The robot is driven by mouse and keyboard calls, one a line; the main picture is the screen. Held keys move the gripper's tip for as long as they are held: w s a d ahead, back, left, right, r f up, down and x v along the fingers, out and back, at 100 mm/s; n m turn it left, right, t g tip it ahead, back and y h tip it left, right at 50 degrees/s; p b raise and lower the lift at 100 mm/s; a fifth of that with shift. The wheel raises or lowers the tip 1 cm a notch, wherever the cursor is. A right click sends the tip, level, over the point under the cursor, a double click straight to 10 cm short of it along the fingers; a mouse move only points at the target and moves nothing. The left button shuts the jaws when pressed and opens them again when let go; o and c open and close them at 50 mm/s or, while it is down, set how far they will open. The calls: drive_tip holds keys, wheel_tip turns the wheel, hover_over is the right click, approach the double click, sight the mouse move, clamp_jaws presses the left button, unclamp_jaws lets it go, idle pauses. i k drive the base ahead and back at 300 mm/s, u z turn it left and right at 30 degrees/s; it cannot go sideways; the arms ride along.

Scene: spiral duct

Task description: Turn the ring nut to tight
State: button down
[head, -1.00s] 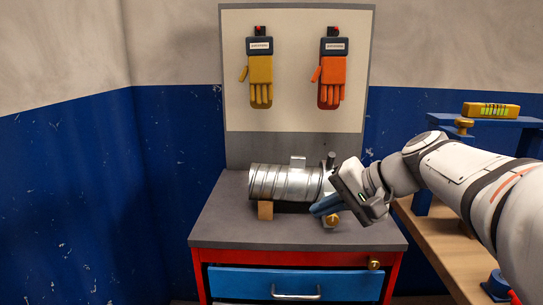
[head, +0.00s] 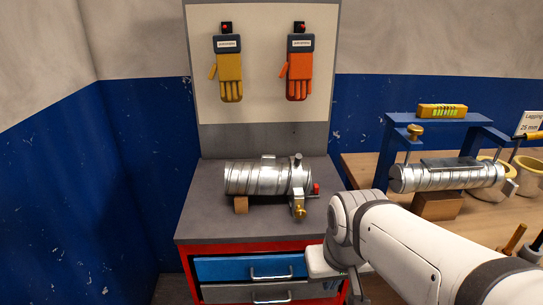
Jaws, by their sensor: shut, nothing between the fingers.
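A silver spiral duct (head: 255,178) lies across the grey bench top, with a metal clamp collar (head: 297,190) at its right end. A brass nut (head: 299,211) sits low on the front of the collar; it looks like the ring nut, but I cannot tell how tight it is. A small red piece (head: 316,188) is at the collar's right side. My gripper (head: 330,263) is low and to the right of the nut, apart from it, near the bench's front right corner. Its fingers are mostly hidden by my arm; it is shut and empty.
The bench top (head: 205,222) is clear in front of the duct, above a blue drawer (head: 235,267). A block (head: 241,204) props the duct. At right, a wooden table (head: 357,170) holds a second duct (head: 450,177) under a blue frame (head: 440,119). Two gloves hang behind.

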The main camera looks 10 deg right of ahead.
sight(300, 213)
drive_tip(key=k, duration=0.85)
drive_tip(key=u, duration=0.35)
drive_tip(key=i, duration=0.5)
drive_tip(key=u, duration=0.05)
